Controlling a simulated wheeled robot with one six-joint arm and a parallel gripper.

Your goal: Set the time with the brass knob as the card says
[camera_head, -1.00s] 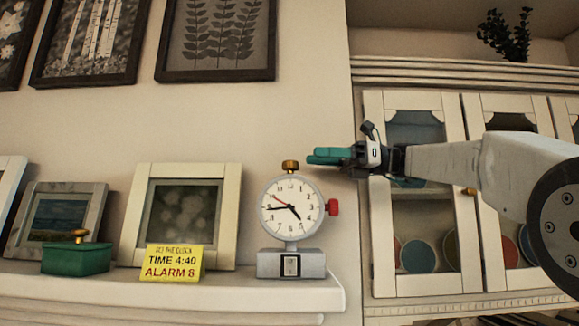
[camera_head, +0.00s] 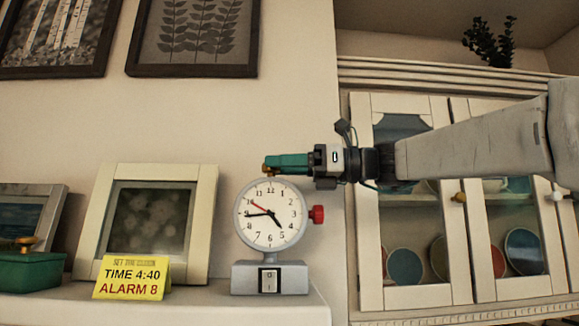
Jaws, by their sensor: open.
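The clock (camera_head: 270,240) stands upright on a grey base on the shelf. Its short black hand points between 4 and 5, its long black hand close to 9, and a thin red hand near 10. The brass knob (camera_head: 266,169) is on top of the clock, mostly hidden by my gripper. A red knob (camera_head: 317,215) sits on the right side. The yellow card (camera_head: 132,278) reads "TIME 4:40" and "ALARM 8". My gripper (camera_head: 270,164) reaches in from the right, its teal fingers open at the brass knob; I cannot tell whether they touch it.
A base switch (camera_head: 269,281) is below the dial. A framed picture (camera_head: 207,225) stands behind the card, and a green box (camera_head: 30,270) with a brass top is at the left. The shelf ends just right of the clock. A glass-door cabinet (camera_head: 368,240) stands beyond.

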